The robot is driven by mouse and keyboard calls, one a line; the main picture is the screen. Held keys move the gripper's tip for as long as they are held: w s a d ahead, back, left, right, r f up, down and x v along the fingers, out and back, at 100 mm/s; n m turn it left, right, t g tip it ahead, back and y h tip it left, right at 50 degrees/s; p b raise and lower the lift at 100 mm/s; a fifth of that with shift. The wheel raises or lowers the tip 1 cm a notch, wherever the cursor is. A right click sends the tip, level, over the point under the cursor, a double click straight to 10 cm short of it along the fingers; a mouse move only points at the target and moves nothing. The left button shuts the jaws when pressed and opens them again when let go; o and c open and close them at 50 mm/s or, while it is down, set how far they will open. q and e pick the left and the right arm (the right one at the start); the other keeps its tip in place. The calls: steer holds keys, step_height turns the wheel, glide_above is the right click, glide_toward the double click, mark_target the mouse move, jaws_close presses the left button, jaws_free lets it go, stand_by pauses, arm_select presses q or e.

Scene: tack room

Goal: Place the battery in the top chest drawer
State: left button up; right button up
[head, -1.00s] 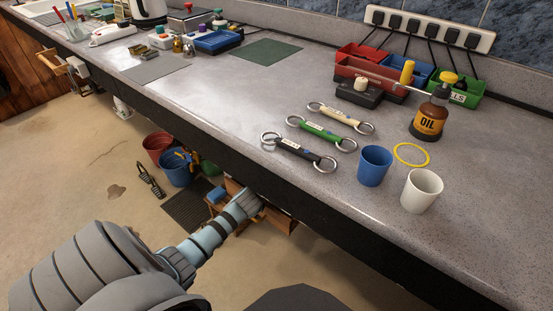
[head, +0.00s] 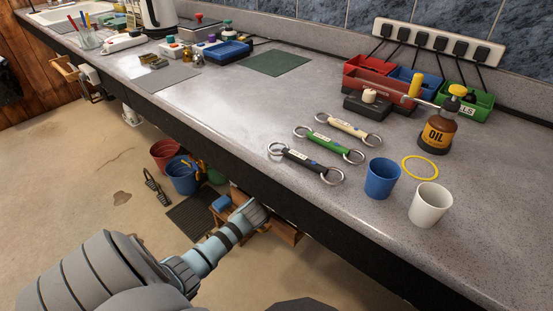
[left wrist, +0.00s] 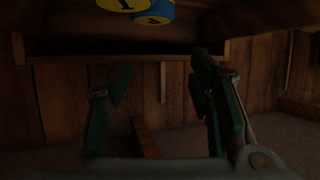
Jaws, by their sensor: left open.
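My left arm reaches from the bottom left under the bench edge in the head view; the bench hides its gripper there. In the dark left wrist view my left gripper (left wrist: 163,68) has its fingers spread with nothing between them. Beyond and above the fingers is a wooden ledge (left wrist: 110,59) with a dark gap over it. A blue thing with yellow round faces (left wrist: 153,13) is cut off at the top; I cannot tell whether it is the battery. A wooden piece of furniture (head: 285,237), possibly the chest, shows partly under the bench. My right gripper is not in view.
The bench edge (head: 200,150) overhangs the arm. Red (head: 166,154) and blue (head: 182,177) buckets and a dark mat (head: 196,218) are on the floor beyond it. Floor at left is mostly clear.

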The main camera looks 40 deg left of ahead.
arm_select(q)
steer(key=p+v, duration=0.3)
steer(key=v, duration=0.9)
steer(key=shift+w+r+p, duration=0.1)
steer(key=shift+r+p, duration=0.1)
steer(key=shift+p, duration=0.1)
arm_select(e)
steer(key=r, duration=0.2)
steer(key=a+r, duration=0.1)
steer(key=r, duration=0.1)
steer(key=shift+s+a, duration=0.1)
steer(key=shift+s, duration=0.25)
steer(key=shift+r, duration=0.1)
